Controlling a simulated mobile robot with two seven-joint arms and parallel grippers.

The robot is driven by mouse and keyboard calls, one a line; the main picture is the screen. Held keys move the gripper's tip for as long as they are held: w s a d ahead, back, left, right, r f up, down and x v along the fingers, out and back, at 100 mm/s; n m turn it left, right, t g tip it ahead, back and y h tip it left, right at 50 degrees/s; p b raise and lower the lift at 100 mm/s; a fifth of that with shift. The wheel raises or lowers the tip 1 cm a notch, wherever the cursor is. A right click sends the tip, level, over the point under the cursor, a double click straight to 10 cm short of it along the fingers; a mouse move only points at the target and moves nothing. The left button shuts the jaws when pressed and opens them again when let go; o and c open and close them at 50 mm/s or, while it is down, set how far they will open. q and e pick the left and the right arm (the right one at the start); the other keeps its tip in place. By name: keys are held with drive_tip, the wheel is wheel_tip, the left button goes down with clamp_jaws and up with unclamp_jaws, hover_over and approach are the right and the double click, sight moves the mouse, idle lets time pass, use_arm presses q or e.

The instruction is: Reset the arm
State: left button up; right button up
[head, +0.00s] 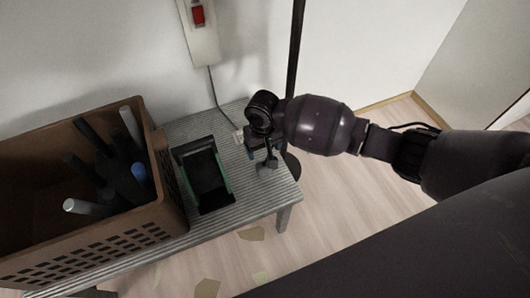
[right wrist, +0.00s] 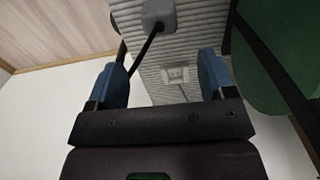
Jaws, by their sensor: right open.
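My right arm comes in from the right in the head view, with its gripper (head: 262,152) over the right end of the striped table (head: 262,198). In the right wrist view the two blue fingers of this gripper (right wrist: 163,75) stand apart, with nothing held between them. Below the gap, a small white piece (right wrist: 176,74) lies on the striped top. My left gripper is not in view.
A brown crate (head: 108,240) with several dark and pale rolls stands on the table's left. A black tray with green edges (head: 207,178) lies between it and my gripper. A wall box with a red switch (head: 198,15) and a dark pole (head: 295,50) stand behind. Scraps lie on the floor.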

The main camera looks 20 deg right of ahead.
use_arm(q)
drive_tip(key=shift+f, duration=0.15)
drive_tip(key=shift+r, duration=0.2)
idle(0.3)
